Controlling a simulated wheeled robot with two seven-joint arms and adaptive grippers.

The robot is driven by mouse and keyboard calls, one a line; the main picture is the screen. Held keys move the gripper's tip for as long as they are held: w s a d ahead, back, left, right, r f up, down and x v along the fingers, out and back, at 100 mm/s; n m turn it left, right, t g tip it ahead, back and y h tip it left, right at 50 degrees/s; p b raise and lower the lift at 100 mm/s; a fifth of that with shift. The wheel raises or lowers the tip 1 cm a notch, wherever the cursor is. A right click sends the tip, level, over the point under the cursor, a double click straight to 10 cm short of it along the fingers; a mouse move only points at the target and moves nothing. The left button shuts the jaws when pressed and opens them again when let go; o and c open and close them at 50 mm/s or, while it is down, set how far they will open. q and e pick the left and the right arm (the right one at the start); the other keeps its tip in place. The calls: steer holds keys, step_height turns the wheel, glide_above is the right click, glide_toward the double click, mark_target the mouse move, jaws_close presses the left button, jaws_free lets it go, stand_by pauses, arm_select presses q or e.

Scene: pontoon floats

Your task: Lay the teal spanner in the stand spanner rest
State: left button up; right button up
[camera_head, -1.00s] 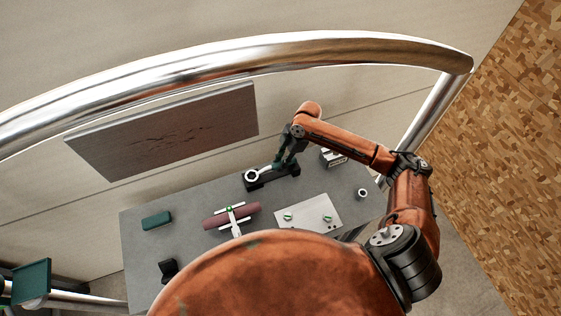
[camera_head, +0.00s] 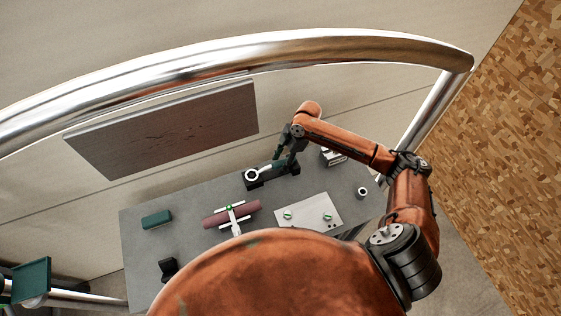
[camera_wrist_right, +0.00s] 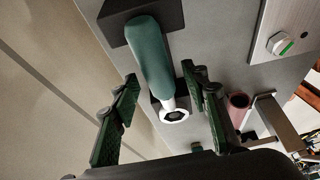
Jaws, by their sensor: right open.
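The teal spanner (camera_head: 252,174) lies along the black rest (camera_head: 291,170) at the back of the grey table, its pale ring end to the left. In the right wrist view the spanner's teal handle (camera_wrist_right: 152,55) runs down from one black block to the ring end, which lies at a second black block. My right gripper (camera_head: 284,157) is at the handle. In the wrist view its green-padded fingers (camera_wrist_right: 159,77) are apart, one on each side of the spanner. Contact between rest and spanner is partly hidden. My left gripper is not in view.
On the grey table (camera_head: 190,250) are a teal block (camera_head: 156,220), a maroon cylinder in a white clamp (camera_head: 220,219), a metal plate with green-marked knobs (camera_head: 310,212), a small round cup (camera_head: 361,192) and a black holder (camera_head: 168,268).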

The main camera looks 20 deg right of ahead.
steer(key=v, duration=1.2)
